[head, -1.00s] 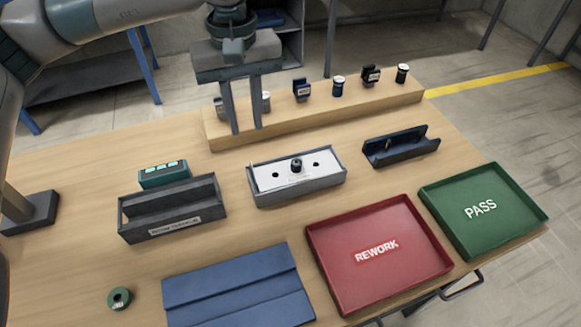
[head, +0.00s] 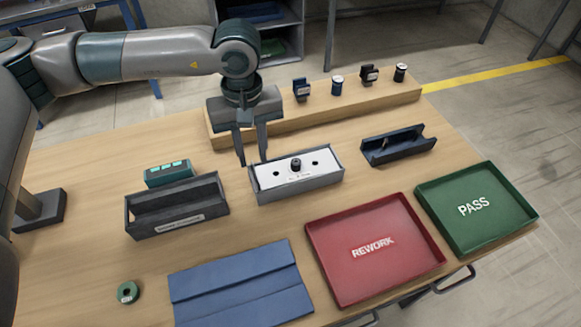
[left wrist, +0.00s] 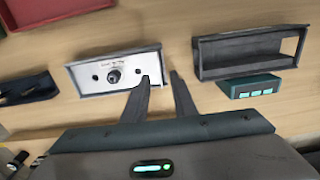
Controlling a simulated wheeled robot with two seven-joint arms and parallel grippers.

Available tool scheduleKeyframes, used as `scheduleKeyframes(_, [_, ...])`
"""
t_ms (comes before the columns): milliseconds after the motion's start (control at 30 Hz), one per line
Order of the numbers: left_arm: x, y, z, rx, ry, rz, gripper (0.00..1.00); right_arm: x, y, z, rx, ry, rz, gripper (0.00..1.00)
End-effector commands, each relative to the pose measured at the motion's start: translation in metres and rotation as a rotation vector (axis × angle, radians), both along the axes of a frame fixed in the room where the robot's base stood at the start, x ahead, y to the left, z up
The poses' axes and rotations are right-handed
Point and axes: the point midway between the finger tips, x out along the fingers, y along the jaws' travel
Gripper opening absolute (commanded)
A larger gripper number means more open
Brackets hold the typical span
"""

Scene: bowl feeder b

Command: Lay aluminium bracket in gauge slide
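A pale plate (head: 325,172) with two dark holes and a black knob lies in a grey open-topped tray (head: 300,190) at mid-table; I cannot tell for sure that it is the aluminium bracket. The plate (left wrist: 95,68) also shows in the left wrist view. A dark grey trough (head: 148,229) with a blurred label stands left of it, with a teal display box (head: 168,173) behind; this may be the gauge slide. My left gripper (head: 251,161) is open and empty, its fingers pointing down by the tray's left end. My right gripper is not in view.
A dark blue cradle (head: 400,152) holds a small piece on the right. A wooden rail (head: 330,110) with several small parts runs along the back. Red REWORK (head: 335,285) and green PASS (head: 485,240) trays, a blue mat (head: 240,285) and a green ring (head: 129,292) lie in front.

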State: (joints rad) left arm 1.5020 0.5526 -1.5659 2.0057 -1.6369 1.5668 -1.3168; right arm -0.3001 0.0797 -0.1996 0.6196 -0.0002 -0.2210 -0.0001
Motion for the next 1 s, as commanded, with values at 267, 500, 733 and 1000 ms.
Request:
scheduleKeyframes(267, [0.001,0.000,-0.005,0.002,0.002,0.001,0.25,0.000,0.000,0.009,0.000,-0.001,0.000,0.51])
scheduleKeyframes(500, [0.004,0.001,-0.029,0.002,0.003,0.001,0.25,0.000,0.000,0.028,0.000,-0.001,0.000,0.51])
scheduleKeyframes(733, [0.004,0.001,-0.051,0.001,0.001,0.003,0.25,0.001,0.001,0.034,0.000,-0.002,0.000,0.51])
scheduleKeyframes(1000, [0.004,0.001,-0.052,0.001,0.000,0.002,0.25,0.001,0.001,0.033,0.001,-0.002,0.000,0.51])
